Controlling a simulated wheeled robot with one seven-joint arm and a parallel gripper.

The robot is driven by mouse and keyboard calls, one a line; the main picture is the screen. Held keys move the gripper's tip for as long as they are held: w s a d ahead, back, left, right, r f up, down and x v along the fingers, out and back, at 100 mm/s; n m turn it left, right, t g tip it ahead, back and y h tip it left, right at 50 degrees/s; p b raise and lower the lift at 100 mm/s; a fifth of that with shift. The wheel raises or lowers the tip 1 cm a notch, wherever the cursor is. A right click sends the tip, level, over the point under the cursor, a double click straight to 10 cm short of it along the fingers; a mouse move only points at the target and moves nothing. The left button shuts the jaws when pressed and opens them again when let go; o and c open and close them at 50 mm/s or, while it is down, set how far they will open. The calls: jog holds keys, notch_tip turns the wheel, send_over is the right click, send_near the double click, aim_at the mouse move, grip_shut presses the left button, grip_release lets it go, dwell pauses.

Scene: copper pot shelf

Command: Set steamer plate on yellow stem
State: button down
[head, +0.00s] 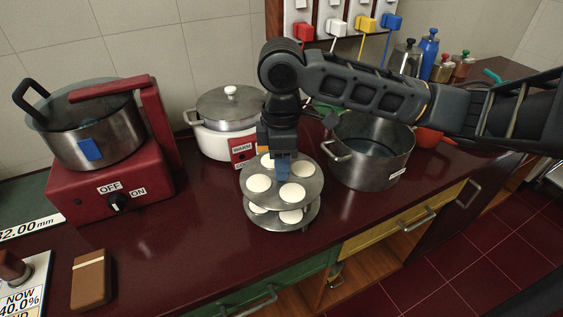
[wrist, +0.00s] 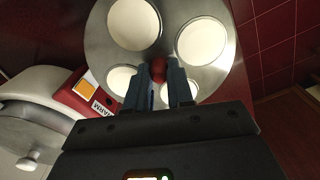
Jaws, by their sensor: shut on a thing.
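The steamer plate (head: 257,202) is a round grey metal stack of two tiers with several white round pieces on it. It is over the counter in front of the white pot; I cannot tell whether it touches the counter. In the wrist view its upper tier (wrist: 100,45) fills the top, with a red knob (wrist: 159,68) at its centre. My gripper (head: 283,172) points down at the middle of the plate, and its dark blue fingers (wrist: 160,75) are shut on the red knob. A yellow block (head: 364,23) with a thin yellow stem (head: 361,48) hangs on the back rack.
A steel pot (head: 372,165) stands close on the plate's right. The white lidded pot (head: 228,125) is behind it. A red burner (head: 110,190) with a pot (head: 90,135) is at left. A brown box (head: 91,280) lies front left. The counter between is clear.

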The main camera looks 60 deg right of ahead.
jog(key=shift+f, duration=0.2)
jog(key=shift+f+b, duration=0.35)
jog(key=shift+b, duration=0.05)
jog(key=shift+f+b, duration=0.35)
jog(key=shift+f, duration=0.15)
dwell(1.1)
jog(key=shift+f, duration=0.35)
jog(key=shift+f+b, duration=0.4)
jog(key=shift+b, duration=0.1)
jog(key=c, duration=0.9)
grip_release()
jog(key=shift+r, duration=3.9)
